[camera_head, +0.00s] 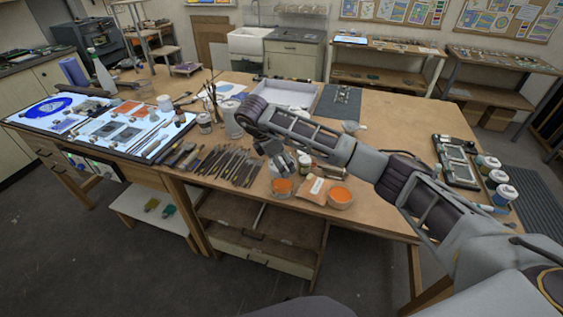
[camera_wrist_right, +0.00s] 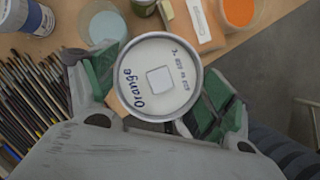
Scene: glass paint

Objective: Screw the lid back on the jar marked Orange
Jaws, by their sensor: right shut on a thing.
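My right gripper (camera_head: 284,163) points down at the front edge of the worktable. Its two green-padded fingers, seen in the right wrist view (camera_wrist_right: 160,88), are shut on a round lid (camera_wrist_right: 158,52) with a grey rim and a white top reading "Orange". A pale square sits in the middle of the lid. A small jar with orange contents (camera_head: 282,187) stands directly below the gripper. In the wrist view the lid hides whatever is under it. I cannot tell whether lid and jar touch. My left gripper is not in view.
Several brushes and tools (camera_head: 225,165) lie to the left. A white tray (camera_head: 285,94) is behind. The table's front edge is near.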

